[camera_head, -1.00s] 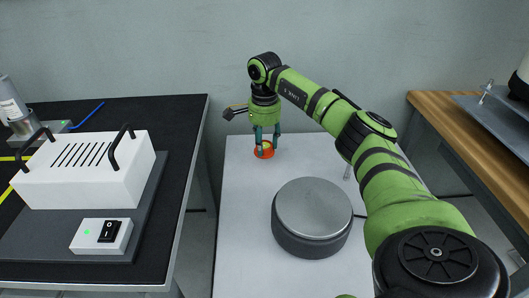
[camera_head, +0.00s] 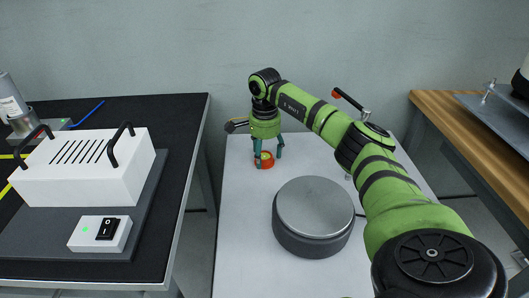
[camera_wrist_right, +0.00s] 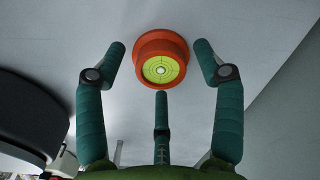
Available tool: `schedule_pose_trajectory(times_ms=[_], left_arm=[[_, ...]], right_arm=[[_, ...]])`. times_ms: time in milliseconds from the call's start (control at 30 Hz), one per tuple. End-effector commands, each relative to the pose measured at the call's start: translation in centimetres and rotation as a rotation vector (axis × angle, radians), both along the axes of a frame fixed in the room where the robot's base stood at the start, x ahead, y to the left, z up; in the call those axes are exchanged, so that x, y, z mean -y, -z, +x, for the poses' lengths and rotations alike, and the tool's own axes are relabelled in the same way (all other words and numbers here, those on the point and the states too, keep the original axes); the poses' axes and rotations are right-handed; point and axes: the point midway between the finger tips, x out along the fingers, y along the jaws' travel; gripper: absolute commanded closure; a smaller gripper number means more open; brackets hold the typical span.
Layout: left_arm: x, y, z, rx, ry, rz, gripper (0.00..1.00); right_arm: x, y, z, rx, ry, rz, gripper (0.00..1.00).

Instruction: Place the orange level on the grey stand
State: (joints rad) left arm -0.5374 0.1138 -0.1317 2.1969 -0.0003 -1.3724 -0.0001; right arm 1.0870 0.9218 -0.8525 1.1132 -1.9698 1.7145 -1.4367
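The orange level (camera_head: 267,163) is a small round puck with a yellow-green face on the white table; in the right wrist view the level (camera_wrist_right: 162,57) shows a bubble in its dial. My right gripper (camera_head: 268,154) is over it, its fingers on either side. In the right wrist view the fingers of my right gripper (camera_wrist_right: 161,80) are spread, with gaps to the level, and close on nothing. The grey stand (camera_head: 313,209), a round drum with a flat, empty top, is to the right and nearer. My left gripper is not in view.
A white box with black handles (camera_head: 85,167) and a switch box (camera_head: 100,234) are on the black bench at left. An orange-tipped rod (camera_head: 350,100) shows behind my right arm. A wooden bench (camera_head: 445,118) is at right. The white table's front left (camera_head: 243,255) is clear.

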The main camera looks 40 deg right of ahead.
Motion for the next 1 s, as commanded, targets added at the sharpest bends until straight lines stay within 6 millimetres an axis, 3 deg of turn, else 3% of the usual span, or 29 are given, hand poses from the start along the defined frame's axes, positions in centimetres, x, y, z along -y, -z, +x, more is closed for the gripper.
schedule_pose_trajectory(times_ms=[267, 700, 1000], left_arm=[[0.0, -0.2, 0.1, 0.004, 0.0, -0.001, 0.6], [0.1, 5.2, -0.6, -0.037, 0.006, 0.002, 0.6], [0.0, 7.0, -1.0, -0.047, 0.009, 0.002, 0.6]], right_arm=[[0.0, -1.0, 0.1, 0.003, 0.0, 0.0, 0.31], [0.0, -9.8, 0.0, 0.004, 0.0, 0.0, 0.31], [0.0, -12.3, 0.0, 0.0, 0.0, 0.0, 0.31]])
